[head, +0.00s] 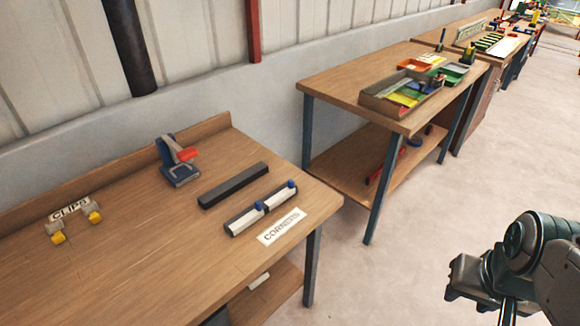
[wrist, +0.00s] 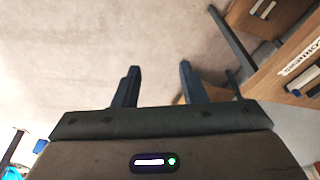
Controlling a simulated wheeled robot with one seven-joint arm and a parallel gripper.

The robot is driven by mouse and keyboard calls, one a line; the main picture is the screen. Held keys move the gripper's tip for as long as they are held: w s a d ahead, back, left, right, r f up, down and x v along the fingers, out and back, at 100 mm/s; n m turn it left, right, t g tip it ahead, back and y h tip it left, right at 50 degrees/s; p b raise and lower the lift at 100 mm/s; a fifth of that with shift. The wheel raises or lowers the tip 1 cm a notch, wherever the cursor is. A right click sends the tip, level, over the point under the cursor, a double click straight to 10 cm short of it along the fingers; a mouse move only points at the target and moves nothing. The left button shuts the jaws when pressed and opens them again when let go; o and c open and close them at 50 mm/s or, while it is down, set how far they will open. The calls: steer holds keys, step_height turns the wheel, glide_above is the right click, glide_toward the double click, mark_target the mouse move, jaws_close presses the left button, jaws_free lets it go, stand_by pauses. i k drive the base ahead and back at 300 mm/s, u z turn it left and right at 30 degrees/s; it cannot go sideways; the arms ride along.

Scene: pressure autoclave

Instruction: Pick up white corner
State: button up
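Two white corner pieces lie end to end near the right end of the near table: one white corner (head: 245,222) at left, the other white corner (head: 280,200) at right. Each has a small blue part at its upper right end. A paper sign reading CORNERS (head: 282,226) lies just in front of them. It also shows at the right of the wrist view (wrist: 298,58). My gripper (wrist: 158,88) is open and empty, with its two dark fingers apart over bare floor. In the head view my arm is at the lower right, away from the table.
The near table (head: 130,255) also bears a long dark bar (head: 233,185), a blue and red device (head: 178,160) and yellow-grey clips (head: 92,212) by a CLIPS sign. A second table (head: 340,85) with trays stands behind. Open floor (head: 440,190) lies to the right.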

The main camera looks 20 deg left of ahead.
mark_target(252, 216)
steer(key=u, duration=0.5)
steer(key=i, duration=1.1)
steer(key=u, duration=0.75)
